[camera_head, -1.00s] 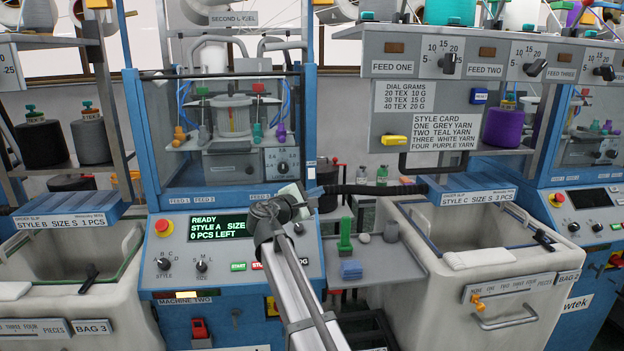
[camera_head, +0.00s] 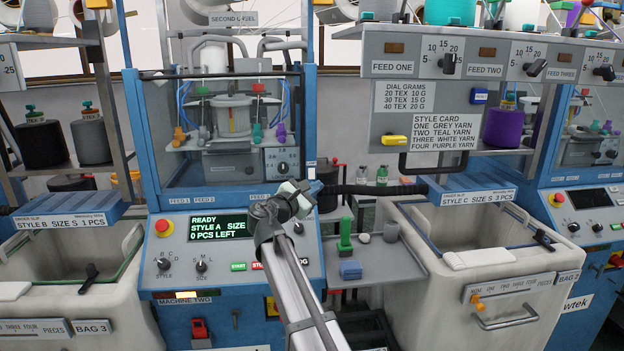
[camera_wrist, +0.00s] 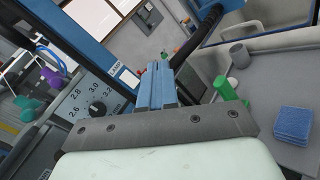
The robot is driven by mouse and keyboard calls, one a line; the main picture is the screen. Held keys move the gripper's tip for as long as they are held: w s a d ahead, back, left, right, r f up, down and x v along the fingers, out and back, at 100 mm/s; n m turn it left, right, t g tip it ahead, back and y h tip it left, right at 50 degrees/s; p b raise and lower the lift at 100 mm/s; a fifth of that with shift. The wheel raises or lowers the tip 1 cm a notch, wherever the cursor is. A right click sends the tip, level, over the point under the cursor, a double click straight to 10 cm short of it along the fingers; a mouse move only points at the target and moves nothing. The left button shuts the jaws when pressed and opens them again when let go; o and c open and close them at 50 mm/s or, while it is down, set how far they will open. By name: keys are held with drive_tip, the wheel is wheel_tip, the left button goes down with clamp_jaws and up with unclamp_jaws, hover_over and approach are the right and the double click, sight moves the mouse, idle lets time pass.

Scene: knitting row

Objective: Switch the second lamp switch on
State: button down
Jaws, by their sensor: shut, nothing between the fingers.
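My arm covers part of the control panel, whose display (camera_head: 218,227) reads READY, STYLE A, 0 PCS LEFT.
A grey shelf (camera_head: 385,262) right of my arm bears a green piece (camera_head: 345,236) and blue pads (camera_head: 350,270). A black hose (camera_head: 375,189) runs behind my gripper. Pale bins stand left (camera_head: 125,270) and right (camera_head: 440,290). A red emergency button (camera_head: 163,227) is on the panel.

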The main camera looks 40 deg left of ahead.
drive_tip(key=w+a+f, duration=0.1)
drive_tip(key=w+a, duration=0.5)
drive_tip(key=shift+f, duration=0.2)
drive_tip(key=shift+w+a, duration=0.1)
idle(2.2)
drive_tip(key=shift+w+a, duration=0.2)
drive_tip(key=shift+w+a+f, duration=0.1)
drive_tip(key=shift+w+a, duration=0.15)
idle(0.9)
drive_tip(key=shift+s+d, duration=0.15)
drive_tip(key=shift+s+d, duration=0.4)
idle(0.5)
drive_tip(key=shift+s+d+r, duration=0.3)
drive_tip(key=shift+s+d, duration=0.6)
drive_tip(key=shift+s+d+r, duration=0.25)
drive_tip(key=shift+s+d, duration=0.6)
